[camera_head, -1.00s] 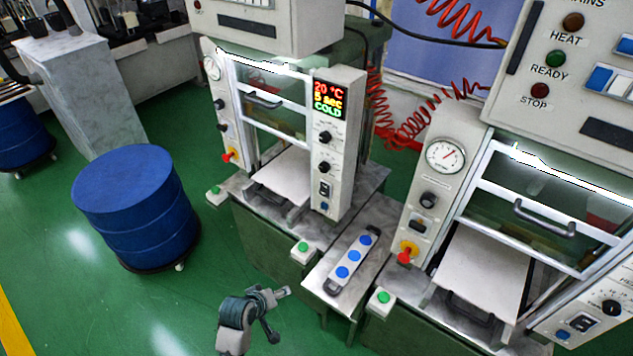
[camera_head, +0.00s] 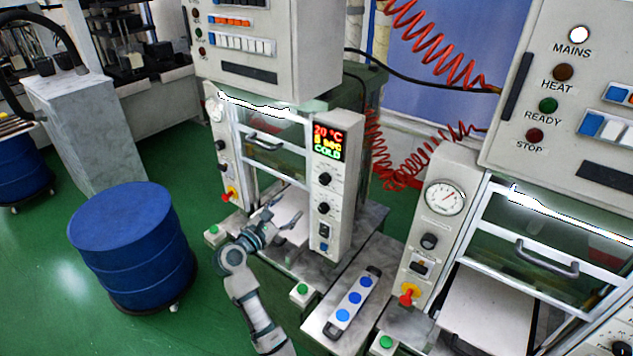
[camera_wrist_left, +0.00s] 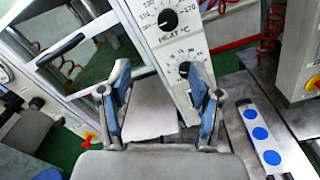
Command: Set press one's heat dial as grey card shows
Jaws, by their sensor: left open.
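The left-hand press (camera_head: 262,150) has a narrow control panel on its right side. Its display (camera_head: 328,143) reads 20 °C, a second line that looks like 5 sec, and COLD. The upper black dial (camera_head: 325,179) sits below the display; in the left wrist view a dial (camera_wrist_left: 168,20) is marked HEAT °C with a number scale around it. A second black dial (camera_head: 323,208) is lower on the panel. My left gripper (camera_head: 283,222) is open and empty, in front of the press and left of the panel; its fingers (camera_wrist_left: 160,95) are apart, below the heat dial. No grey card is seen.
A second press (camera_head: 520,240) with a gauge stands at the right. Between the presses a bar with several blue buttons (camera_head: 355,298) lies on a metal table. A green button box (camera_head: 301,291) is near the front edge. A blue drum (camera_head: 133,245) stands left.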

